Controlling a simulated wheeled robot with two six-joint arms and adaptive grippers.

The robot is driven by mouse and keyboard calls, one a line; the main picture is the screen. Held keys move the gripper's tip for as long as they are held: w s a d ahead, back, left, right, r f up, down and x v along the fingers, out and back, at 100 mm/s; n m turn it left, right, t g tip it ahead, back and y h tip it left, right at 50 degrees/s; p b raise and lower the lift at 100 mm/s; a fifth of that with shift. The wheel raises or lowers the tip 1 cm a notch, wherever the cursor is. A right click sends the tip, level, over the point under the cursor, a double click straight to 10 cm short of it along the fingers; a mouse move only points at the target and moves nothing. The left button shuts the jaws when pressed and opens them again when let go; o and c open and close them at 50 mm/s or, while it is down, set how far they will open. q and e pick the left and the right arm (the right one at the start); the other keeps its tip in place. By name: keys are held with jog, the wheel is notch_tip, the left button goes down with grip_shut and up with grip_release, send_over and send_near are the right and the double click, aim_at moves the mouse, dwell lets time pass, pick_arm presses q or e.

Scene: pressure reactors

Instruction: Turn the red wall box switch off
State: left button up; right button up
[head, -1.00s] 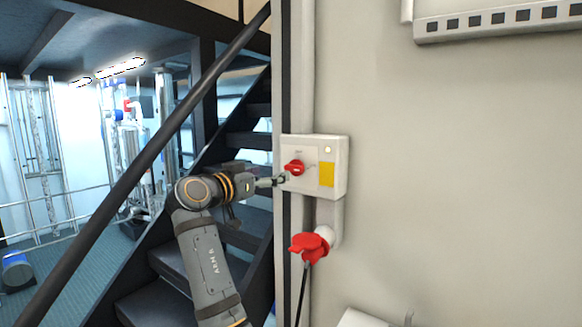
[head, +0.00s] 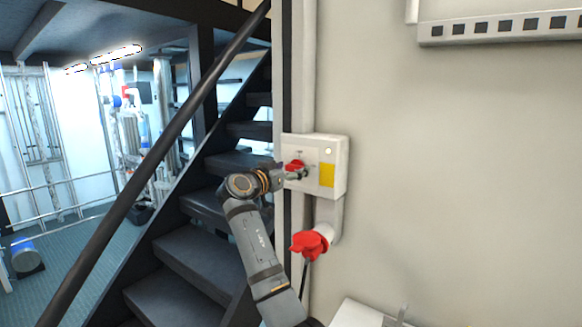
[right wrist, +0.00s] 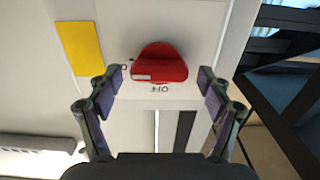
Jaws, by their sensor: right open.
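The wall box (head: 336,166) is white, with a yellow label and a small round lamp that now looks pale. Its red switch (head: 292,164) is a rotary knob on the left of its front, partly covered by my right gripper in the head view. My right gripper (head: 301,173) is open in front of the knob. In the right wrist view, the red knob (right wrist: 159,63) lies between and just beyond the open fingertips (right wrist: 158,84), with a gap on both sides. I see no contact. My left gripper is not in view.
A red plug (head: 309,244) with a black cable sits below the box. A dark staircase (head: 200,255) and sloping handrail (head: 150,165) are on the left. The wall (head: 460,170) right of the box is bare, with a perforated rail (head: 500,25) above.

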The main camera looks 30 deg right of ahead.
jog(key=c, duration=1.2)
jog(key=shift+o, duration=0.2)
jog(key=shift+n, duration=0.3)
jog(key=n+b, duration=0.1)
jog(key=n, duration=0.1)
jog(key=shift+f+n, duration=0.1)
jog(key=shift+n, duration=0.2)
jog(key=n, duration=0.3)
jog(key=shift+w+n+b, duration=0.1)
jog(key=shift+n+b, duration=0.3)
jog(key=n, duration=0.2)
jog(key=shift+n, duration=0.3)
jog(key=n, duration=0.2)
jog(key=shift+w+n+p, duration=0.1)
jog(key=shift+n+p, duration=0.2)
jog(key=shift+n, duration=0.1)
jog(key=n+p, duration=0.1)
jog(key=n, duration=0.4)
jog(key=shift+f+n+p, duration=0.15)
jog(key=shift+n+p, duration=0.15)
jog(key=shift+p, duration=0.1)
